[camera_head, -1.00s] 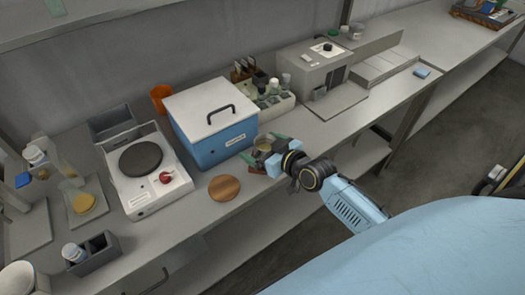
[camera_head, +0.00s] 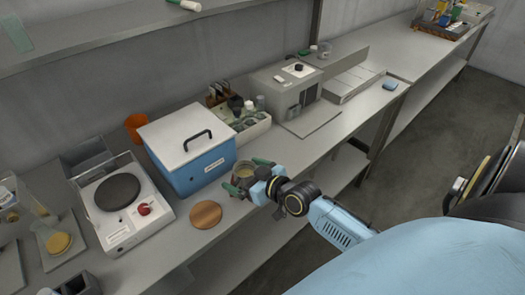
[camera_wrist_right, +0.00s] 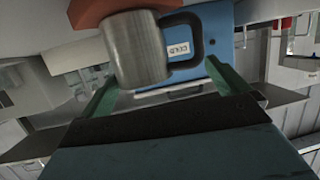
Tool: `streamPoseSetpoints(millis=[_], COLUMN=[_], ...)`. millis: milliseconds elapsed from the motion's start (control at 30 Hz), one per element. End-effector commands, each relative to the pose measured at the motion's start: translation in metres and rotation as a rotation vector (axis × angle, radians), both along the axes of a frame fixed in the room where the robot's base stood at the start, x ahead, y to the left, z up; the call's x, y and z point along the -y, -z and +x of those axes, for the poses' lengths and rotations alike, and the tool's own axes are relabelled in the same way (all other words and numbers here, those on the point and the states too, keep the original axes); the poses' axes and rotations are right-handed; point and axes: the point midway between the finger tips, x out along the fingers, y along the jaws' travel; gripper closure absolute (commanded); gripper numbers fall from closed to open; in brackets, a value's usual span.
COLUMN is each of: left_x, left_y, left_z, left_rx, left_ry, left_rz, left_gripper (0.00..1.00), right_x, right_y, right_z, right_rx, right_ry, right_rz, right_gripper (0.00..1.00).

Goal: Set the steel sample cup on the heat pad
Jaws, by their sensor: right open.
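In the right wrist view the cup (camera_wrist_right: 140,50) shows as a brushed metal cylinder with a dark loop handle, between and beyond the fingertips (camera_wrist_right: 165,80). Contact is not clear. A round brown disc (camera_head: 205,214), which looks like the heat pad, lies flat and bare on the bench, left of the cup. My left gripper is out of view.
The blue box (camera_head: 190,165) with a white lid stands behind the disc. A hot plate (camera_head: 118,192) with a red knob stands left. An orange beaker (camera_head: 136,127), a bottle rack (camera_head: 250,127) and a grey instrument (camera_head: 285,92) stand at the back. The bench's front edge is near the disc.

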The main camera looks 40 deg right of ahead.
Motion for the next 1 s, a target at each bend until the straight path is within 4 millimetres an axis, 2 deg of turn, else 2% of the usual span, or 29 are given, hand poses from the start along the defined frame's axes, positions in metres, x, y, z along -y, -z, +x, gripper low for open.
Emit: streamPoseSetpoints(millis=[300, 500, 667, 867, 933, 1000], left_x=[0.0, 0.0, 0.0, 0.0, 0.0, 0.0], left_y=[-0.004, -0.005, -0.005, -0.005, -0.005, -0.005], left_z=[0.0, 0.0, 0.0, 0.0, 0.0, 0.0], left_rx=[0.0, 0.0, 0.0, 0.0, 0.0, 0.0], left_ry=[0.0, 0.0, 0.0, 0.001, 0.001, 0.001], left_rz=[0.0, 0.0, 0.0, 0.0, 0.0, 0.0], left_gripper=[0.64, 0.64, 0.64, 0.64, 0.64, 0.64], right_x=[0.013, 0.018, 0.02, 0.02, 0.021, 0.024], right_y=[-0.019, -0.027, -0.031, -0.032, -0.029, -0.016], right_z=[-0.062, -0.087, -0.096, -0.098, -0.098, -0.099], right_rx=[-0.002, -0.002, 0.001, 0.001, -0.004, -0.028], right_ry=[-0.002, -0.001, 0.0, -0.001, 0.003, 0.015], right_rz=[-0.002, 0.0, 0.0, 0.0, 0.0, -0.003], right_gripper=[0.0, 0.0, 0.0, 0.0, 0.0, 0.0])
